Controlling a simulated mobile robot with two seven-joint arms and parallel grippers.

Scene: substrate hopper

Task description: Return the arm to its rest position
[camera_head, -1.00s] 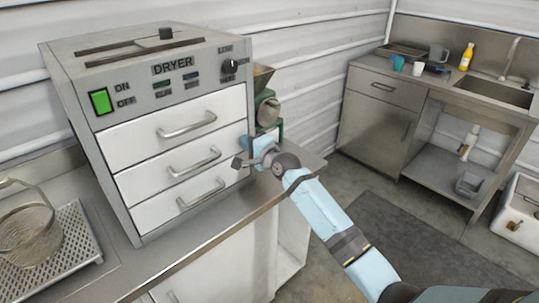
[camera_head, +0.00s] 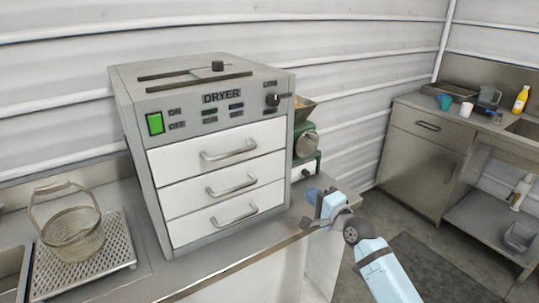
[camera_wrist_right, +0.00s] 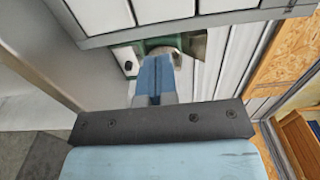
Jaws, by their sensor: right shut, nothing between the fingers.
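My right gripper (camera_head: 312,196) is at the counter's right end, low beside the dryer and in front of the green machine. In the right wrist view its blue fingers (camera_wrist_right: 154,76) are together with nothing between them. My right arm comes in from the lower right. My left gripper is in neither view.
The grey dryer (camera_head: 135,165) stands on the metal counter (camera_head: 110,277), its three white drawers shut. A green hopper machine (camera_head: 305,165) stands right of it. A wire basket (camera_head: 75,240) sits on a perforated tray (camera_head: 60,281) at left. A sink cabinet (camera_head: 415,160) is at the back right.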

